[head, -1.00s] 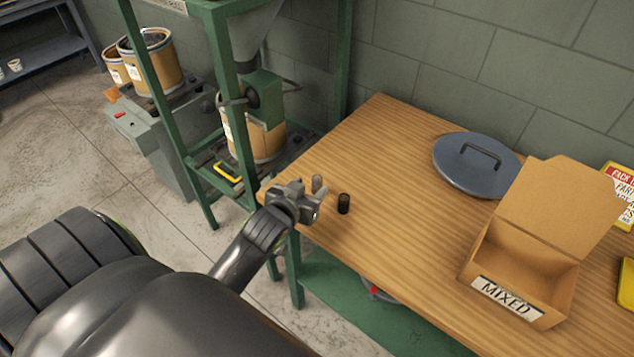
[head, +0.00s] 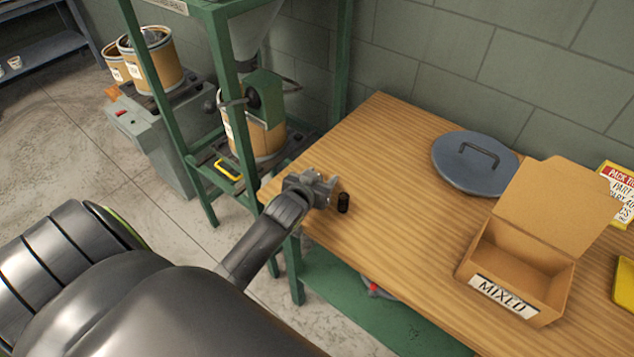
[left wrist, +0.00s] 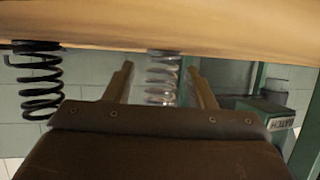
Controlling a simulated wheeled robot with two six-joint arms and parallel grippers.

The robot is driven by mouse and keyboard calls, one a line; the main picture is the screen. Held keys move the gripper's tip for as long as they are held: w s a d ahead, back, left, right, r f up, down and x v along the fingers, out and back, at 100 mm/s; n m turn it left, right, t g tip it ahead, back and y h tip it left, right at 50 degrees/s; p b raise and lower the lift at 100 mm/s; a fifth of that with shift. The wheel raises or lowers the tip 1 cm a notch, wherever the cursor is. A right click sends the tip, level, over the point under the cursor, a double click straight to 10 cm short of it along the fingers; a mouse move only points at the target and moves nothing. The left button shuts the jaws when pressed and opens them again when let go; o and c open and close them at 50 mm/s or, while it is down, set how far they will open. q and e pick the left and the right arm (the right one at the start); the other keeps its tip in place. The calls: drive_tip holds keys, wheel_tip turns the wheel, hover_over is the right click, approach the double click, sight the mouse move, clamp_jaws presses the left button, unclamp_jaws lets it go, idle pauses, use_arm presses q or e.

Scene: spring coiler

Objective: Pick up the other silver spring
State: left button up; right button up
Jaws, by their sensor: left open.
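The silver spring (left wrist: 163,80) stands on the wooden table (head: 400,225). The left wrist view is upside down, with the table along its top. The spring lies between the two open fingers of my left gripper (head: 328,190), with a gap to each finger. In the head view the gripper hides the silver spring. A black spring (head: 343,202) stands just right of the gripper; it also shows in the left wrist view (left wrist: 40,82), outside the fingers. My right gripper is not in view.
An open cardboard box labelled MIXED (head: 505,296) stands at the right of the table. A round grey lid (head: 470,180) lies behind it. A green frame (head: 222,90) stands past the table's left edge. The table's middle is clear.

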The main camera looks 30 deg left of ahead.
use_arm(q)
drive_tip(key=shift+c, duration=0.2)
drive_tip(key=c, duration=1)
